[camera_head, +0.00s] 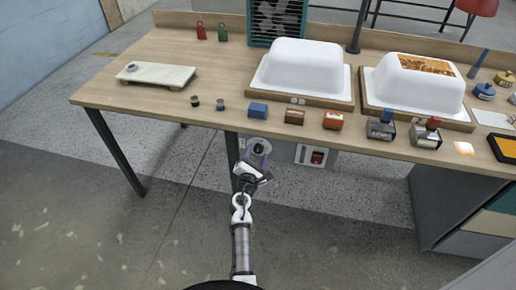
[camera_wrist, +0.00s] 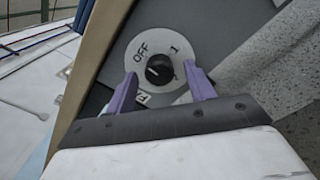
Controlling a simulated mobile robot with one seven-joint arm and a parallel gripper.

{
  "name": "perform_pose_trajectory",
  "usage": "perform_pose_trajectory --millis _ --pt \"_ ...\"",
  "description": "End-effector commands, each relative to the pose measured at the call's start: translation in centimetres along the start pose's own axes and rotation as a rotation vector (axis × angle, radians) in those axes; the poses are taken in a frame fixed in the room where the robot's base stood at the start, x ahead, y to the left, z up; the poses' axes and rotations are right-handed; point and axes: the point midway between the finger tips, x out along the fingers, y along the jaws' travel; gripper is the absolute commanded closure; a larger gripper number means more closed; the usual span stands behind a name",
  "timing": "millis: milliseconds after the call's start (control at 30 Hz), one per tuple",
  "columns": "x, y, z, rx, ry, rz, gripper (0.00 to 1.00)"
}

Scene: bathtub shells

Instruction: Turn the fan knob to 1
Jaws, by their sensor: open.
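The fan knob (camera_wrist: 159,70) is a round black knob on a round white dial plate (camera_wrist: 127,62) marked OFF at upper left and 1 at upper right. Another mark at the bottom is partly hidden. The direction the knob points is too small to tell. My gripper (camera_wrist: 161,76) is open, its two purple fingers on either side of the knob, with visible space between them and it. In the head view my gripper (camera_head: 257,160) is at the table's front edge, and the knob (camera_head: 258,149) shows just beyond it. A teal-framed fan (camera_head: 277,22) stands at the table's back.
A wooden table (camera_head: 170,55) carries two white tub shells (camera_head: 303,65) on wooden bases, a pale board (camera_head: 160,75), small coloured blocks and stamps along the front. The floor in front is clear.

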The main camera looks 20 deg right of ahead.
Motion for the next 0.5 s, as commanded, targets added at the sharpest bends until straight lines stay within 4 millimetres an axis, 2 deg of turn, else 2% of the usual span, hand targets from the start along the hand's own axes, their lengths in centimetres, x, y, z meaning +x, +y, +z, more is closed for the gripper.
perform_pose_trajectory --millis 333,500 --pt "-0.03 -0.04 0.04 0.0 0.0 0.0 0.46" --pt "-0.02 -0.04 0.04 0.0 0.0 0.0 0.67"
